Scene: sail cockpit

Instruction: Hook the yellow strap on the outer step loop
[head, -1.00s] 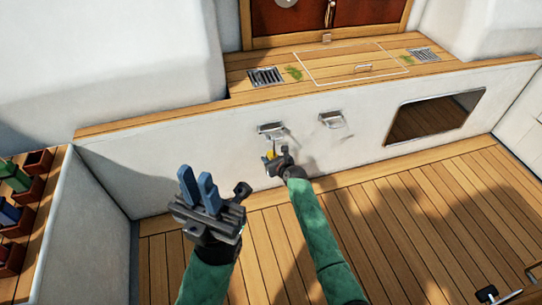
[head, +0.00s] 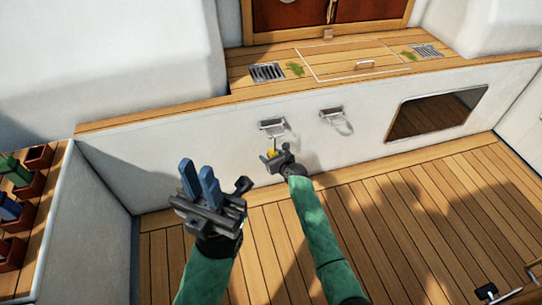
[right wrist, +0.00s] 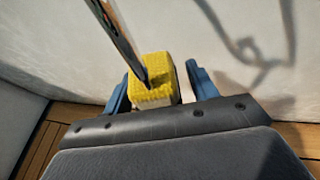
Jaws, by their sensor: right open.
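Two metal step loops stick out from the white wall, a left one (head: 272,125) and a right one (head: 332,114). The yellow strap piece (head: 271,153) is below the left loop; in the right wrist view it is a yellow block (right wrist: 153,93) with a dark thin strip rising from its top. Whether that strip is caught on the left loop is too small to tell. My right gripper (head: 270,160) is open, its blue fingers on either side of the block with a gap at the right. My left gripper (head: 198,182) is raised and empty; its fingers look close together.
A wooden ledge (head: 230,98) with grates tops the white wall. A dark recess (head: 436,115) lies to the right. At the left a bench (head: 52,200) carries small reddish bins (head: 38,158). The wooden floor (head: 420,215) is mostly clear.

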